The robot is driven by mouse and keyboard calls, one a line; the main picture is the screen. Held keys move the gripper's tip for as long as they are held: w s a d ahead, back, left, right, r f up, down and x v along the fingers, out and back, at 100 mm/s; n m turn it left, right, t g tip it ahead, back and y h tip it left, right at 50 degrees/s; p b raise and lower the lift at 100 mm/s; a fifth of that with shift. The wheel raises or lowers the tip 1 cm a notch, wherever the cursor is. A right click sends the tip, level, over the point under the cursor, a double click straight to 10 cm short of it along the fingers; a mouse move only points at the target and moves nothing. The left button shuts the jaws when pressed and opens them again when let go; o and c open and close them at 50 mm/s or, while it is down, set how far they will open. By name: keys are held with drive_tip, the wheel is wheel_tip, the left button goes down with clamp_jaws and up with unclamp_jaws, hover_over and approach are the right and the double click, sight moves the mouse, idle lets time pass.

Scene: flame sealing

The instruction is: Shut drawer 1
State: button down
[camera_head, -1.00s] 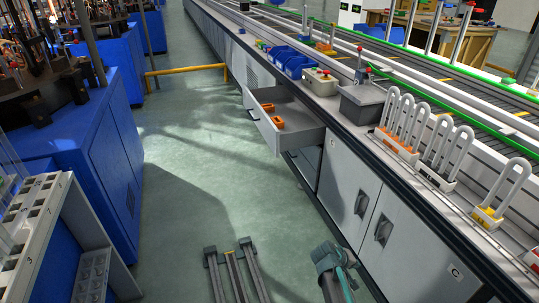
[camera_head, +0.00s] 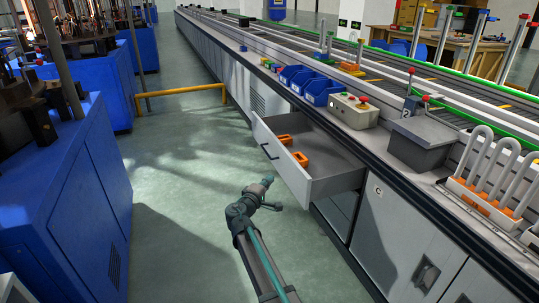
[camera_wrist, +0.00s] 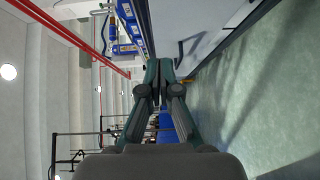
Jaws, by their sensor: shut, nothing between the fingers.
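One drawer (camera_head: 291,177) is pulled out from the long bench, with its white front facing the aisle and a dark handle (camera_head: 269,152). No number is legible on it. Several orange parts (camera_head: 300,158) lie inside. My gripper (camera_head: 268,181) is shut and empty. It is in the aisle, in front of the drawer front in the head view, with no contact visible. In the wrist view the closed fingertips (camera_wrist: 159,66) point ahead. A pale panel with a dark handle (camera_wrist: 181,48), apparently the drawer front, shows beside them.
The bench continues with a grey bin (camera_head: 420,140), a control box with red buttons (camera_head: 354,110) and blue bins (camera_head: 302,81) on top. Closed cabinet doors (camera_head: 400,238) stand nearer. Blue machine cabinets (camera_head: 70,190) line the left.

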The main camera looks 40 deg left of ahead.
drive_tip(key=a, duration=0.2)
drive_tip(key=b, duration=0.2)
approach(289, 157)
drive_tip(key=w+a, duration=0.2)
drive_tip(key=a, duration=0.1)
drive_tip(key=w, duration=0.1)
drive_tip(key=w+d, duration=0.1)
drive_tip(key=w, duration=0.1)
drive_tip(key=shift+d+f+n+y, duration=0.1)
drive_tip(key=shift+f+n+y, duration=0.1)
drive_tip(key=shift+n+y, duration=0.1)
drive_tip(key=shift+w+d, duration=0.2)
drive_tip(key=shift+w, duration=0.25)
